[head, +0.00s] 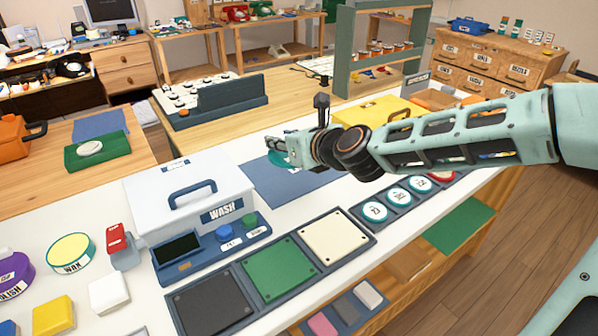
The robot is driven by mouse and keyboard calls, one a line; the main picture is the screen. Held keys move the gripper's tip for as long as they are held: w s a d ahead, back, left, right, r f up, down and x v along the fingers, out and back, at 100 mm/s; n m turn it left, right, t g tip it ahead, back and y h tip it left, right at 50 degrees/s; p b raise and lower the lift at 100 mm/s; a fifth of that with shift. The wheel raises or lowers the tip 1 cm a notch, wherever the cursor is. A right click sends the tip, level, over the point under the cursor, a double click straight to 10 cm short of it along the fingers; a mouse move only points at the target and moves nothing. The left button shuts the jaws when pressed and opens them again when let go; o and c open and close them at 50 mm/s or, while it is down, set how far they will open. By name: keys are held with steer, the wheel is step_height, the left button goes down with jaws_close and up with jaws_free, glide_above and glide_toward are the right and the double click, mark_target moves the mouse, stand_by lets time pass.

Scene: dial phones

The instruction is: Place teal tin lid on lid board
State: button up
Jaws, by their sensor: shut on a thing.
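My gripper (273,146) is over the blue mat in the middle of the white counter. It is shut on a teal piece (278,160), probably the teal tin lid, which shows only partly below the fingers. I cannot tell whether this piece touches the mat. A dark board (362,219) to the right of the mat bears several round pieces, teal-rimmed and red, with labels on white tops. It may be the lid board, but I cannot read a name on it. My arm hides part of the counter behind it.
The blue mat (268,181) lies under my gripper. A white WASH box (150,203) with a handle stands left of it. A dark tray (238,268) with black, green and cream panels lies in front. A yellow case (372,111) stands behind my arm.

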steer(key=shift+a+n+y, duration=0.3)
steer(key=shift+a, duration=0.2)
steer(key=w+d+f+b, duration=0.1)
steer(key=w+f, duration=0.1)
steer(key=w, duration=0.2)
steer(key=w+f+b, duration=0.2)
steer(key=w+f, duration=0.1)
steer(key=w, duration=0.1)
steer(key=w+d+f+b, duration=0.1)
steer(key=w+f, duration=0.2)
steer(key=w, duration=0.1)
steer(key=shift+w+d+f, duration=0.15)
steer(key=shift+d+f, duration=0.1)
steer(key=shift+d, duration=0.05)
steer(key=shift+w+d+f+b, duration=0.15)
steer(key=shift+f+b, duration=0.1)
steer(key=shift+f, duration=0.4)
steer(key=shift+w+a+f+b, duration=0.1)
steer(key=shift+f+b, duration=0.15)
steer(key=shift+f, duration=0.45)
steer(key=shift+w+d+f+b, duration=0.15)
steer(key=shift+f+b, duration=0.1)
steer(key=shift+f, duration=0.4)
steer(key=shift+f, duration=0.2)
steer(key=o, duration=1.1)
